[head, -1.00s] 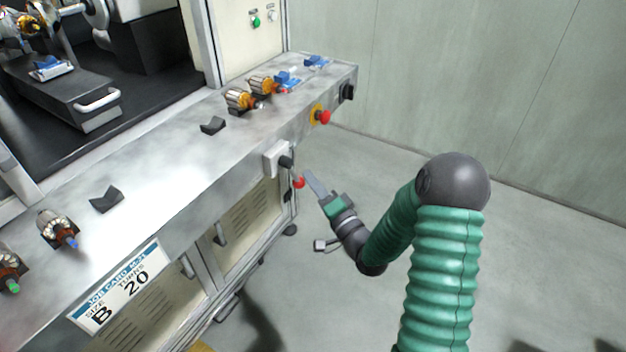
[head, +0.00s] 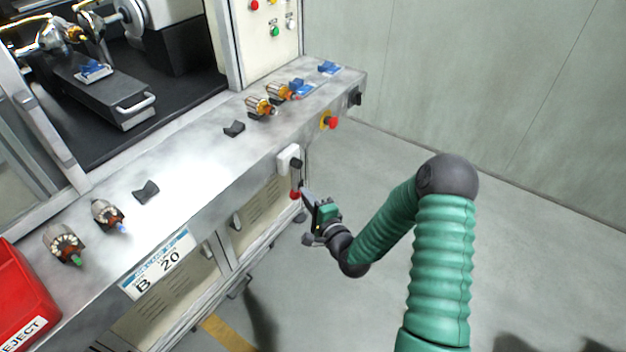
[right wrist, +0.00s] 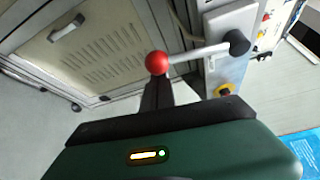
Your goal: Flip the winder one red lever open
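The winder's lever has a red ball knob (head: 295,195) on a pale rod. The rod hangs from a dark pivot on a white switch box (head: 285,158) on the bench's front face. My right gripper (head: 304,191) is at the knob, its fingers together and pointing up-left. In the right wrist view the red ball (right wrist: 157,62) sits right at the tips of the dark fingers (right wrist: 157,90), and the rod (right wrist: 198,52) runs right to its pivot. The fingers look shut, touching or nearly touching the ball, not around it. My left gripper is out of view.
A red emergency button (head: 332,123) sits right of the lever on the bench front. Armatures and blue parts lie on the metal bench top (head: 185,165). A red reject bin (head: 22,300) is at lower left. The floor right of the bench is clear.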

